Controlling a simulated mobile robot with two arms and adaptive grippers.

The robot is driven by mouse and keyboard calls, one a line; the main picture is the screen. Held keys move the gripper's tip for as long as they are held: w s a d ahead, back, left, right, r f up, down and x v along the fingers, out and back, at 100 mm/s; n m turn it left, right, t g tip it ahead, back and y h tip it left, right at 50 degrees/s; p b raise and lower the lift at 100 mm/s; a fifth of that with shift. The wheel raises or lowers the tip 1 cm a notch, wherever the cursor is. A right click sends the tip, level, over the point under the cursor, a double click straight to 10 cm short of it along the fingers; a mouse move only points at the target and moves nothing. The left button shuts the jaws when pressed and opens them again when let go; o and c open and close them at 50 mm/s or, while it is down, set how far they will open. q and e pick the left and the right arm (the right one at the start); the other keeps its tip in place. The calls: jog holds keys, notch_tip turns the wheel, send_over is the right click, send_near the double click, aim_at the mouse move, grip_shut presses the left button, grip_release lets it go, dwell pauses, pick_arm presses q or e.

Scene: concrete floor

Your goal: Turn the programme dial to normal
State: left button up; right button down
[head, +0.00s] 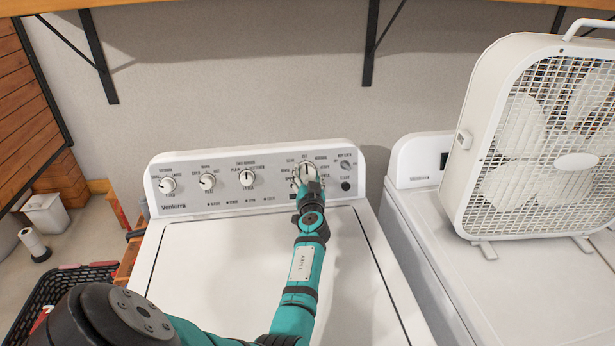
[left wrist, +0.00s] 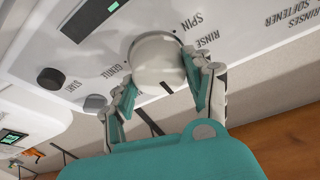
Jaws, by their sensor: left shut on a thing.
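The programme dial (head: 306,168) is a round pale knob at the right of the washer's control panel (head: 225,190). Printed words ring it, including what looks like NORMAL to its upper right. A dark line on the dial seems to point roughly up in the head view; the exact word it meets is unclear. My left gripper (head: 308,183) covers the dial's lower part. In the left wrist view the dial (left wrist: 157,62) sits between the two teal fingers of the gripper (left wrist: 160,88), which are shut on its sides. My right gripper is out of view.
Smaller knobs (head: 247,178) line the panel to the left. A small knob (head: 346,165) and black button (head: 346,186) sit close at right. A white box fan (head: 483,90) stands on the neighbouring machine (head: 405,215). A black basket (head: 60,290) is at lower left.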

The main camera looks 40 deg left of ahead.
pick_arm(q)
jog(key=shift+r+m+p, duration=0.15)
jog(key=shift+m+p, duration=0.4)
jog(key=shift+m, duration=0.25)
jog(key=m+h+p, duration=0.1)
jog(key=m+p, duration=0.1)
jog(key=shift+r+m+t, duration=0.1)
jog(key=shift+m+t, duration=0.2)
jog(key=shift+m, duration=0.1)
jog(key=m+h+p, duration=0.1)
jog(key=m+p, duration=0.1)
jog(key=shift+m, duration=0.3)
jog(key=shift+m+h+p, duration=0.6)
jog(key=shift+m+p, duration=0.45)
jog(key=shift+m, duration=0.15)
jog(key=shift+f, duration=0.2)
